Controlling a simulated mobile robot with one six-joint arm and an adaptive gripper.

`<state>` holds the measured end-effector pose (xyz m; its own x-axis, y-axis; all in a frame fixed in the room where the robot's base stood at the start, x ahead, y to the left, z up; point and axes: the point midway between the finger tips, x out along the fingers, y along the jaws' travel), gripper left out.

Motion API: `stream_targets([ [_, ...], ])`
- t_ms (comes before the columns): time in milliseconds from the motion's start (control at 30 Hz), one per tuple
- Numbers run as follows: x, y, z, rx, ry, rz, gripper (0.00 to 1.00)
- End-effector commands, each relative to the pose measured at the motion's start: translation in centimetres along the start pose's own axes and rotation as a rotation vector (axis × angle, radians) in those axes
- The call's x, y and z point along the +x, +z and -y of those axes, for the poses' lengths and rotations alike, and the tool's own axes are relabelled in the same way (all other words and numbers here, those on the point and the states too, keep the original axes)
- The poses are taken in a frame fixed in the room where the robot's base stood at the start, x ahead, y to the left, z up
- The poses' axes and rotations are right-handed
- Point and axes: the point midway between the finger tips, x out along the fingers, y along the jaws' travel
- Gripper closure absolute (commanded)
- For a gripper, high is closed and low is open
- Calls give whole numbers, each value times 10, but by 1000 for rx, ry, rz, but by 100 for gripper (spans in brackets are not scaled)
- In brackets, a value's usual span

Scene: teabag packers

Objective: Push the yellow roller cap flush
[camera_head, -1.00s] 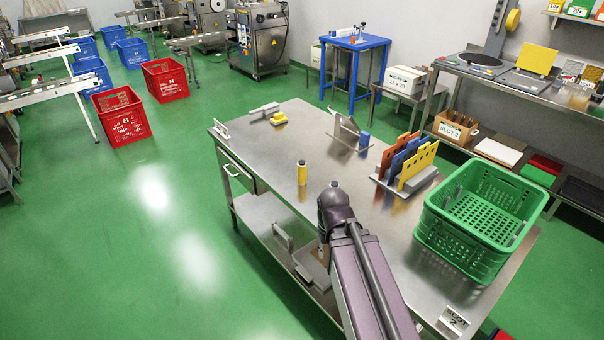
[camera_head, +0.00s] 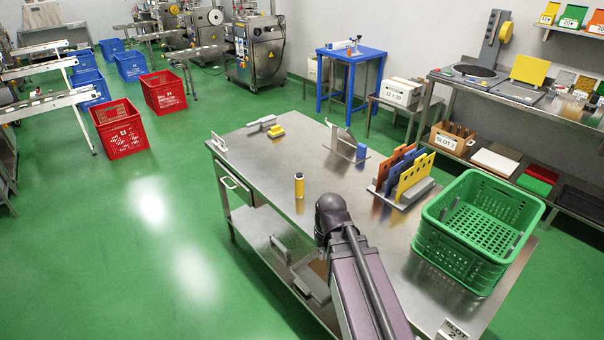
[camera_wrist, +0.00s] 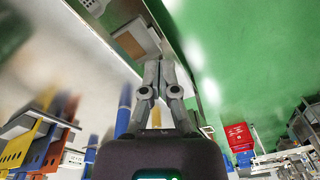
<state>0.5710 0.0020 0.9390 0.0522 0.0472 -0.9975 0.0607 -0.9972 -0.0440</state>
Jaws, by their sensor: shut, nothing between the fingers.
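A yellow cylinder (camera_head: 299,188) with a grey and dark top stands upright on the steel bench (camera_head: 262,165), left of centre in the head view. It is the likeliest roller; I cannot make out whether its cap stands proud. Another small yellow piece (camera_head: 276,131) lies farther back beside a grey bar. My arm reaches over the bench's near side, just right of the cylinder. My gripper (camera_wrist: 162,62) shows in the wrist view with its fingers together and empty. In the head view my wrist hides it. A small yellow patch (camera_wrist: 156,118) shows behind the fingers; I cannot tell what it is.
A rack of orange, blue and yellow plates (camera_head: 412,178) and a green crate (camera_head: 470,268) stand on the right of the bench. A grey stand with a blue block (camera_head: 362,152) is farther back. The bench left of the cylinder is clear.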

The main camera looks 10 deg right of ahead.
Motion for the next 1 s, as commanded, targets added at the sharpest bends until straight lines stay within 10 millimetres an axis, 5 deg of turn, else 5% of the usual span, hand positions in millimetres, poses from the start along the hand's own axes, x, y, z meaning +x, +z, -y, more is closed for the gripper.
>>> stream_targets([
  [367,-30,-163,-13,-229,-142,-277,100],
  [700,-70,-304,-47,-398,-173,-583,100],
  [833,-82,-335,-58,-430,-163,-661,100],
  [1000,-88,-351,-65,-449,-154,-705,100],
])
